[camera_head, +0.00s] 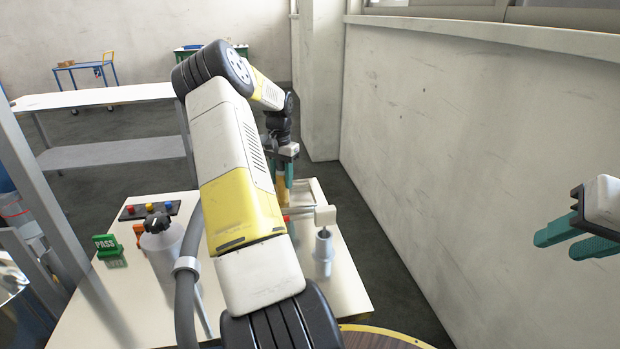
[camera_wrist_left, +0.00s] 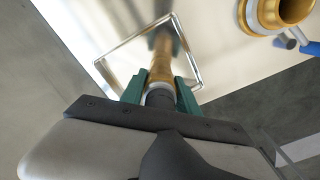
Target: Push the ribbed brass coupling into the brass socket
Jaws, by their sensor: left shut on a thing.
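The ribbed brass coupling (camera_wrist_left: 162,66) is between the teal fingers of my left gripper (camera_wrist_left: 161,88) in the left wrist view, with a dark part at its near end. My left gripper also shows in the head view (camera_head: 284,178), partly behind its own arm. The coupling points down over a thin metal-rimmed rectangle (camera_wrist_left: 108,68) on the pale table. A brass ring that looks like the socket (camera_wrist_left: 250,18) is at the top right of the wrist view, apart from the coupling and cut off by the edge. My right gripper (camera_head: 568,243) is empty at the far right, its fingers apart.
A grey metal cylinder (camera_head: 323,252) and a white block on a rod (camera_head: 325,215) stand right of my left arm. A capped bottle (camera_head: 162,246), a green PASS sign (camera_head: 105,242) and a button panel (camera_head: 150,210) are on the left. A wall (camera_head: 480,160) bounds the right.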

